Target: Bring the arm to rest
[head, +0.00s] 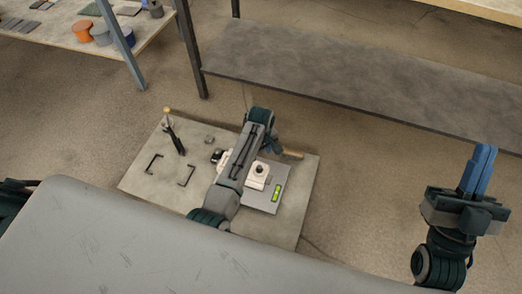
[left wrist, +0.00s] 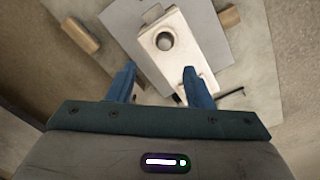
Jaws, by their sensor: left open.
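My left arm reaches over the low table in the head view, with its left gripper (head: 276,147) pointing down beyond the elbow. In the left wrist view the left gripper (left wrist: 160,84) has its two blue fingers spread wide with nothing between them. A white block with a dark round hole (left wrist: 190,58) lies below and beyond the fingertips; it also shows in the head view (head: 258,181). My right gripper (head: 478,170) stands upright at the far right, its blue fingers together and apparently empty.
The white block is on a grey plate (head: 274,194) beside a green level (head: 276,193). A wooden piece (head: 292,154) lies near the left gripper. A black upright holder (head: 176,140) and black corner brackets (head: 186,175) are on the table's left. A grey shelf (head: 340,85) stands behind.

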